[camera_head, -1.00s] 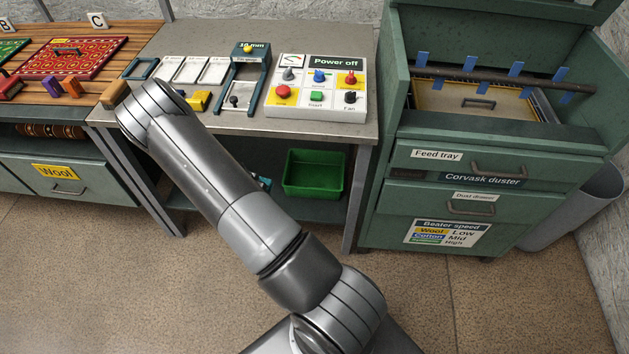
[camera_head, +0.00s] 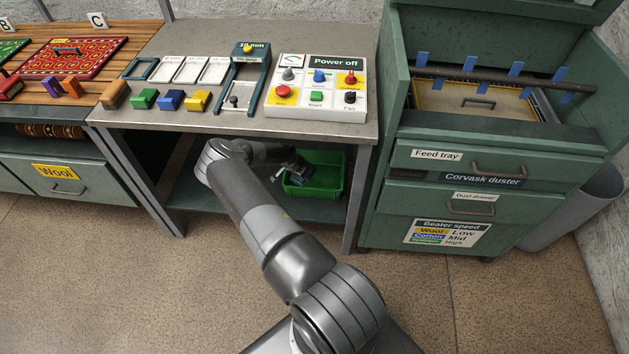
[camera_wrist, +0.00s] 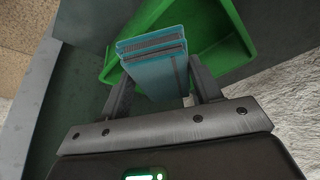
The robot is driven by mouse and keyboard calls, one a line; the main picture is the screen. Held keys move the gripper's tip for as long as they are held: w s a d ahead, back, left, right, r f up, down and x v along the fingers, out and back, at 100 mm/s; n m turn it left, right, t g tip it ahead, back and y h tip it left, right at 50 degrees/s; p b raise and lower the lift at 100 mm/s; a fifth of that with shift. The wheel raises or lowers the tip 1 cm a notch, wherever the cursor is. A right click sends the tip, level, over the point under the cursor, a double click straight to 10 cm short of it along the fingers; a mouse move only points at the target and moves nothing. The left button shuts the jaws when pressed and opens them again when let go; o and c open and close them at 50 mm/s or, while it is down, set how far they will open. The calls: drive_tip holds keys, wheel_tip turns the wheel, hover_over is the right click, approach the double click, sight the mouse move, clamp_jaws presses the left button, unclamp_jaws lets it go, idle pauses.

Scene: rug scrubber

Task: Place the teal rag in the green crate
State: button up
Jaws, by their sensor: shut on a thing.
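The teal rag (camera_wrist: 157,62) is a folded, flat block in the wrist view. My gripper (camera_wrist: 158,88) is shut on it, with one finger on each side. The green crate (camera_wrist: 222,40) lies just beyond the rag, and the rag overlaps its opening in this view. In the head view the green crate (camera_head: 328,183) stands on the lower shelf of the bench, and my gripper (camera_head: 298,178) is at its left part. I cannot tell whether the rag touches the crate floor. The rag is hardly visible in the head view.
The bench top (camera_head: 215,40) lies above the shelf, close over my arm. A bench leg (camera_head: 354,200) stands right of the crate. The green duster cabinet (camera_head: 480,200) is farther right. The control panel (camera_head: 317,90) and colored blocks sit on the bench top.

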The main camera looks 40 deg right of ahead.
sight(315, 170)
drive_tip(key=shift+s+d+f+n+t, duration=0.15)
drive_tip(key=shift+d+f+n, duration=0.2)
drive_tip(key=shift+d+f, duration=1.1)
drive_tip(key=shift+s+d+f+n+t, duration=0.1)
drive_tip(key=shift+d+f+n, duration=0.3)
drive_tip(key=shift+d+f, duration=1.05)
drive_tip(key=shift+s+d+f+n+t, duration=0.15)
drive_tip(key=shift+d+f+n, duration=0.2)
drive_tip(key=shift+d+f, duration=1.05)
drive_tip(key=shift+d+r, duration=0.15)
drive_tip(key=shift+d, duration=0.1)
drive_tip(key=shift+f, duration=0.5)
drive_tip(key=o, duration=1)
drive_tip(key=shift+c, duration=0.2)
drive_tip(key=shift+r, duration=0.1)
drive_tip(key=shift+r, duration=0.6)
drive_tip(key=shift+v, duration=3.65)
